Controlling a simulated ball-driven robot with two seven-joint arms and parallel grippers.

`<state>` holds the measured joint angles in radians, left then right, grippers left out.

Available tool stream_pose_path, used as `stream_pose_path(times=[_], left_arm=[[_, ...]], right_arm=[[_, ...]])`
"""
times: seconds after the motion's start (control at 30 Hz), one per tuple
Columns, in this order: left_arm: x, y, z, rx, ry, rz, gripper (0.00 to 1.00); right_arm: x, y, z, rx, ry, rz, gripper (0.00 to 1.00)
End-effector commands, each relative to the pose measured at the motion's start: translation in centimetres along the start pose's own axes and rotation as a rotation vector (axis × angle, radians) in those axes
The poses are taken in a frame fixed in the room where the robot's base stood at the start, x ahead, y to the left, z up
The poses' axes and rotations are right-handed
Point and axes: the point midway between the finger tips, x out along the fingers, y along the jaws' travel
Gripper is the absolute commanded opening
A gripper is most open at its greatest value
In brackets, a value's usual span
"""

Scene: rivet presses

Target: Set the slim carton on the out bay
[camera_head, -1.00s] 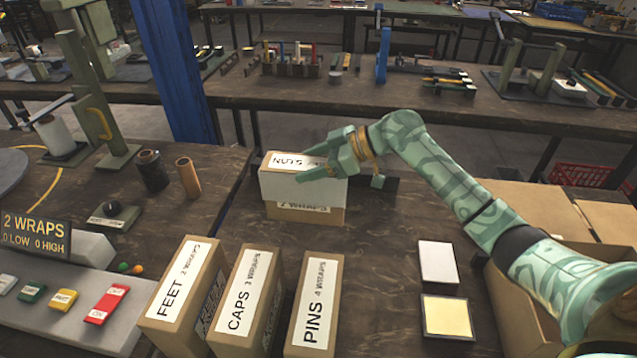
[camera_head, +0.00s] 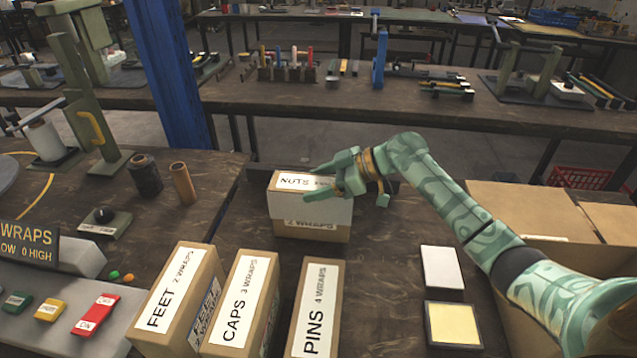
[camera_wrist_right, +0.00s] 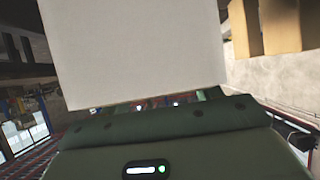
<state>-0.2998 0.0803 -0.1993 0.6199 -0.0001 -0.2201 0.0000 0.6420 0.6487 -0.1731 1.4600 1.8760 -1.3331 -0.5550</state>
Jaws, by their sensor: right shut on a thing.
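My right gripper (camera_head: 322,190) is shut on a carton (camera_head: 290,232) labelled NUTS, near the far middle of the bench. Its label lies on top, partly covered by the gripper. Its upper front is plain white, and a brown lower part shows "2 WRAPS". I cannot tell if this is one wrapped carton or two pieces. In the right wrist view a large pale face (camera_wrist_right: 135,50) fills the space ahead of the gripper. A dark flat area (camera_head: 388,187) lies behind the carton, mostly hidden; I cannot tell if it is the out bay. My left gripper is out of view.
Brown cartons FEET (camera_head: 178,298), CAPS (camera_head: 240,303) and PINS (camera_head: 315,309) stand in front. Spools and a brown tube (camera_head: 183,183) stand at left.

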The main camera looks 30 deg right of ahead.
Motion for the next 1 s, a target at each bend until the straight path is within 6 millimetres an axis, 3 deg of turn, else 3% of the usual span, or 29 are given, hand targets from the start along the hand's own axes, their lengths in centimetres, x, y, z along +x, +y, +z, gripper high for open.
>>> stream_pose_path(times=[0.03,0.07,0.13,0.43,0.53,1.0], left_arm=[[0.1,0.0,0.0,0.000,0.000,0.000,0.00],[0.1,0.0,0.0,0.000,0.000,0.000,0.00],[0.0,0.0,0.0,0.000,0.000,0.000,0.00],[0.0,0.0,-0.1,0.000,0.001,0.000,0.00],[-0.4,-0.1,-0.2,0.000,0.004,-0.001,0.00],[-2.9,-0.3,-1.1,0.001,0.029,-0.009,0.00]], right_arm=[[0.0,0.1,-0.1,-0.001,0.005,0.002,0.00],[0.1,0.0,0.1,0.000,-0.001,0.000,0.66],[0.1,0.0,0.1,0.000,-0.001,0.000,0.85],[0.0,0.0,-0.1,-0.001,0.000,0.000,0.85],[-1.0,0.1,-0.2,-0.001,-0.001,0.003,0.85],[-10.8,0.0,-0.2,-0.002,-0.001,0.002,0.85]])
